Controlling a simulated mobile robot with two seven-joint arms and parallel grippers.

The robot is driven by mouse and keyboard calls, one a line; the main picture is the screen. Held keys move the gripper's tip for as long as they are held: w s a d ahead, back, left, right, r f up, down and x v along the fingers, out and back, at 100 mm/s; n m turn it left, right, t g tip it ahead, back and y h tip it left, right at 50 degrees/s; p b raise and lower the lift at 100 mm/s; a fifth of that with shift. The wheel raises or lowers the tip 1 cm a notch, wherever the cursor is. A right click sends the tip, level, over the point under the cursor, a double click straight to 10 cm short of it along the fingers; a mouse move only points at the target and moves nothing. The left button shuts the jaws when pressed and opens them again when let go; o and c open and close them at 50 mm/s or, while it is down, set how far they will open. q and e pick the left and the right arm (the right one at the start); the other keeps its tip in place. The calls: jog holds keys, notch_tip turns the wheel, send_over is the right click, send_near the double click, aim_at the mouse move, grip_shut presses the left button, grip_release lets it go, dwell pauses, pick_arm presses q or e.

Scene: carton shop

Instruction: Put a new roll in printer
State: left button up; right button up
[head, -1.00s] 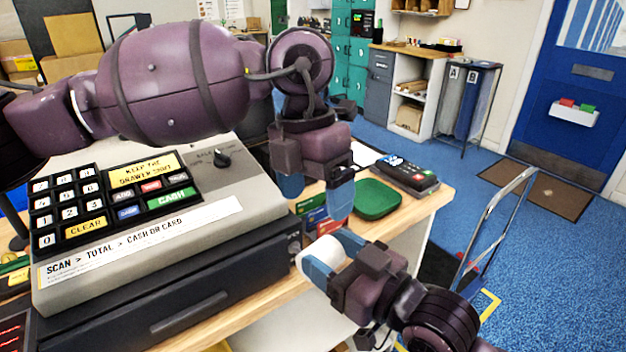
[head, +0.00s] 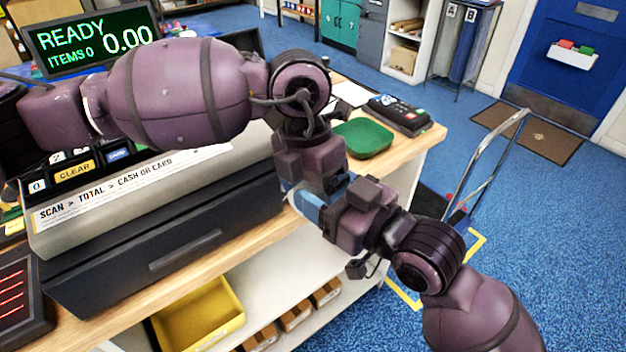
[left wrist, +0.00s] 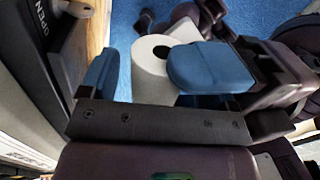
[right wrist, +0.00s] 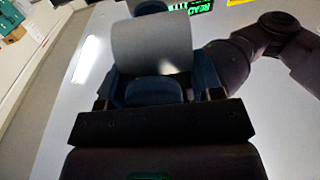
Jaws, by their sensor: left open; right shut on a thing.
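A white paper roll shows in the left wrist view (left wrist: 152,80) with its dark core hole facing the camera, and in the right wrist view (right wrist: 150,42). My right gripper (head: 312,208) is shut on the roll in front of the counter's edge. My left gripper (head: 305,188) is open, and in the left wrist view its blue fingers (left wrist: 155,72) stand on either side of the roll. In the head view the two grippers meet and hide nearly all of the roll.
The grey till (head: 150,195) sits on its black drawer (head: 170,250) left of the grippers. A green dish (head: 363,139) and a card terminal (head: 398,114) stand behind them. A yellow bin (head: 200,315) is on the shelf below.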

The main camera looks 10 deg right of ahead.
pick_arm(q)
jog(key=c, duration=0.8)
jog(key=shift+c, duration=1.1)
pick_arm(e)
jog(key=o, duration=1)
